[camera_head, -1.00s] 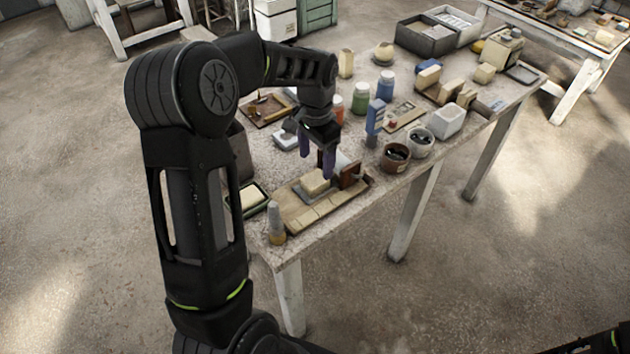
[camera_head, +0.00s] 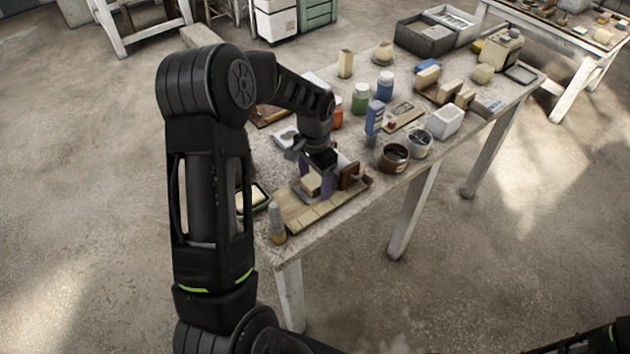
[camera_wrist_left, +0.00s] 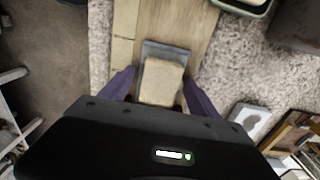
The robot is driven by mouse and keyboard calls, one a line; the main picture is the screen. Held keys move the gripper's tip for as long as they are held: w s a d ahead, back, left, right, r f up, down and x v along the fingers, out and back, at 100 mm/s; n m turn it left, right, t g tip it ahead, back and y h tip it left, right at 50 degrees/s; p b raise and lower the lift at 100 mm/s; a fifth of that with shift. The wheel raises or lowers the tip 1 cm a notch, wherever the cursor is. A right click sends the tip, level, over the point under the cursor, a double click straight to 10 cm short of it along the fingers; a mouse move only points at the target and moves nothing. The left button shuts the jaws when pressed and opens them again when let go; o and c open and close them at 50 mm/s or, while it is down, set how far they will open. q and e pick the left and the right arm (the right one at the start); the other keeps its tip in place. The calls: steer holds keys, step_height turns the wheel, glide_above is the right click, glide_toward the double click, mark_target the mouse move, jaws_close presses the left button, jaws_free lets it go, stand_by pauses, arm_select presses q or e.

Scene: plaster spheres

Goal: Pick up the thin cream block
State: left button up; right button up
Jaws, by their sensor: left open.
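A cream block (camera_head: 311,184) sits on a grey plate on the wooden board (camera_head: 300,216), near the front left end of the table. In the left wrist view the block (camera_wrist_left: 161,84) lies between my two purple fingers, with the grey plate (camera_wrist_left: 166,49) showing beyond it. My left gripper (camera_head: 313,181) is open and low over the board, one finger on each side of the block. In the wrist view small gaps show between the block and the fingers (camera_wrist_left: 159,86). The block's near end is hidden by the gripper body. My right gripper is not in view.
A small bottle (camera_head: 277,222) stands at the board's left end, and a brown wooden piece (camera_head: 349,174) at its right. A green-rimmed tray (camera_head: 262,195) lies behind. Brown and grey pots (camera_head: 394,157) and several jars stand farther right.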

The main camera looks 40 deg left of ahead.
arm_select(q)
steer(key=shift+c, duration=0.3)
jaws_close()
stand_by(0.9)
